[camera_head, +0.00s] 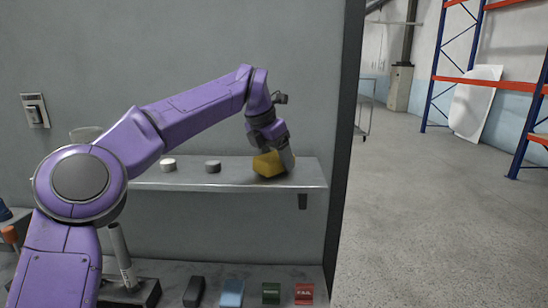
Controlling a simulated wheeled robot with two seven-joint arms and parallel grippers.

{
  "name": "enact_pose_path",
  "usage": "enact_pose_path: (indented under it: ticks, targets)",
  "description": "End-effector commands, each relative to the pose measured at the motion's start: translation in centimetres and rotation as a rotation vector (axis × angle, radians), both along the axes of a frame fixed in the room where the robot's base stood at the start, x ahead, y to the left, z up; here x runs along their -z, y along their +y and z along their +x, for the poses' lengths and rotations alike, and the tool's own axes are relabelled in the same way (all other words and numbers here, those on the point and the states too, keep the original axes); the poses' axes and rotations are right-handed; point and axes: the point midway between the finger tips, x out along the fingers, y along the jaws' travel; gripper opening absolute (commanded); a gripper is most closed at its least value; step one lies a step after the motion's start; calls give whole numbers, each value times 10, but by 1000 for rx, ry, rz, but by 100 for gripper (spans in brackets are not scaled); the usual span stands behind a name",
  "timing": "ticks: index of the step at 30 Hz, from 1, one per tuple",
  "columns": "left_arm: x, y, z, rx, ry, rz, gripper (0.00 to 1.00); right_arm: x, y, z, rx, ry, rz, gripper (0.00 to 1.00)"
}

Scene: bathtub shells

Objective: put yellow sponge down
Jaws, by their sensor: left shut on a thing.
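The yellow sponge (267,164) is at the right part of the grey wall shelf (230,181), in the head camera view. My left gripper (284,160) points down and is shut on the sponge, with one finger showing along its right side. The sponge is slightly tilted in the picture, at the level of the shelf top. I cannot tell whether its underside touches the shelf. My right gripper is not in view.
A white round piece (168,164) and a grey one (212,166) stand on the shelf left of the sponge. Below, a bench holds a black block (194,292), a light blue item (232,293), a green box (271,293) and a red box (304,293). Open floor lies right.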

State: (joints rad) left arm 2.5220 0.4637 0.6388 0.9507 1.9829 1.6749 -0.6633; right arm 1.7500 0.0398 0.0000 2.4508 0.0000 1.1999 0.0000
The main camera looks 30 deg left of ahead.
Motion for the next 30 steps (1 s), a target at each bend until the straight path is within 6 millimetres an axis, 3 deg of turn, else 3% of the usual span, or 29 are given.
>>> enact_pose_path:
  ticks: [2, 3, 5, 6, 17, 30]
  targets:
    - [5, 1, 0, -1, 2, 0, 41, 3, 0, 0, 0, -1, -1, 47]
    - [5, 1, 0, -2, 2, 0, 73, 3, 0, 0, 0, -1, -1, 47]
    - [4, 2, -1, -3, 2, 0, 93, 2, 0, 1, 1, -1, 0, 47]
    - [4, 2, -1, -3, 2, 0, 95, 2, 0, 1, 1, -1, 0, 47]
    - [-4, 3, -2, -4, 0, 1, 95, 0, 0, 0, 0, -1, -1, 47]
    - [-99, 15, -40, -4, 0, 0, 95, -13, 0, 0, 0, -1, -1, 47]
